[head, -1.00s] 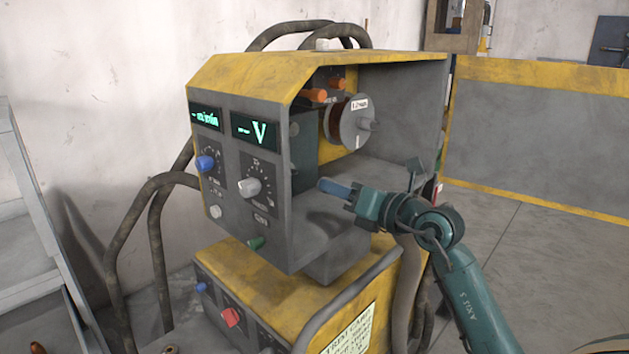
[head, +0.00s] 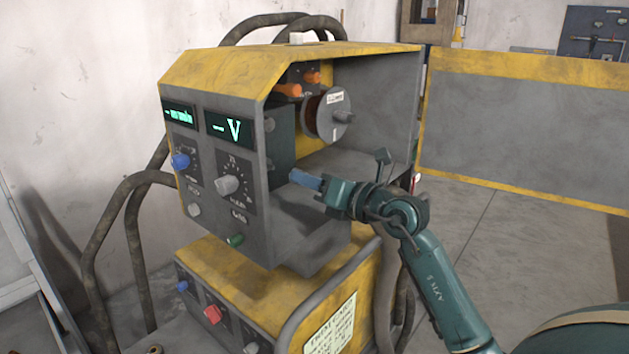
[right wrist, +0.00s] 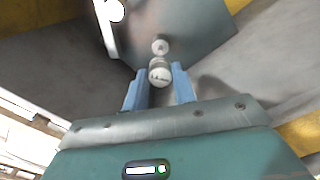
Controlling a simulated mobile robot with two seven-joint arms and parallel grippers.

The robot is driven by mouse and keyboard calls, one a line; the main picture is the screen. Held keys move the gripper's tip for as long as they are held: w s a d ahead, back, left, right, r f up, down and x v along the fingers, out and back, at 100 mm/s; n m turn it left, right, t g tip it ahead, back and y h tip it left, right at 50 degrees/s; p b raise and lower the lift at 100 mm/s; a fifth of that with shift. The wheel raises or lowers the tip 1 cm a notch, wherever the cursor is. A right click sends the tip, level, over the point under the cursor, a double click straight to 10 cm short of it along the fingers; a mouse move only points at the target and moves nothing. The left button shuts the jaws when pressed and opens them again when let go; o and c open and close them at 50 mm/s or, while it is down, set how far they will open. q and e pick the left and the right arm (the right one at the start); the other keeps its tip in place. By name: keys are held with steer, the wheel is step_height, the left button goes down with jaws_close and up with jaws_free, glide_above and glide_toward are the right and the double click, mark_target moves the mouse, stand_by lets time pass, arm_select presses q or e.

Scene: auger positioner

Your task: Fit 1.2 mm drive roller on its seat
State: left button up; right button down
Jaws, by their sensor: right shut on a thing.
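My right gripper (head: 294,178) reaches into the open side bay of the yellow and grey wire feeder (head: 345,165), its blue fingers pointing at the dark inner block (head: 282,150). In the right wrist view it is shut on a small pale roller (right wrist: 160,75) with printing on its face, held between the fingertips. Just beyond the roller, a small round grey hub (right wrist: 160,46) stands out on a grey plate, nearly in line with it; it looks like the seat. I cannot tell whether roller and hub touch. In the head view the fingers hide the roller. My left gripper is not in view.
A wire spool (head: 328,115) and orange levers (head: 288,90) sit above my gripper in the bay. The bay floor (head: 350,170) below is bare. Thick hoses (head: 128,210) hang at the left.

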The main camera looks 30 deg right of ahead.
mark_target(274, 168)
steer(key=shift+p+x, duration=0.3)
steer(key=shift+x, duration=0.8)
steer(key=p+x, duration=0.1)
steer(key=x, duration=0.2)
steer(key=shift+w, duration=0.15)
steer(key=shift+w+a, duration=0.2)
steer(key=shift+w, duration=0.25)
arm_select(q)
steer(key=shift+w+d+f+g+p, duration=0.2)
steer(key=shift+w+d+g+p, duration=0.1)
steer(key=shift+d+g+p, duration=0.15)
arm_select(e)
steer(key=shift+w+a, duration=0.15)
steer(key=shift+w, duration=0.3)
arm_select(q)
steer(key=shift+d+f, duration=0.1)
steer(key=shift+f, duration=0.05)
arm_select(e)
steer(key=c, duration=1.1)
jaws_free()
steer(key=shift+o, duration=0.2)
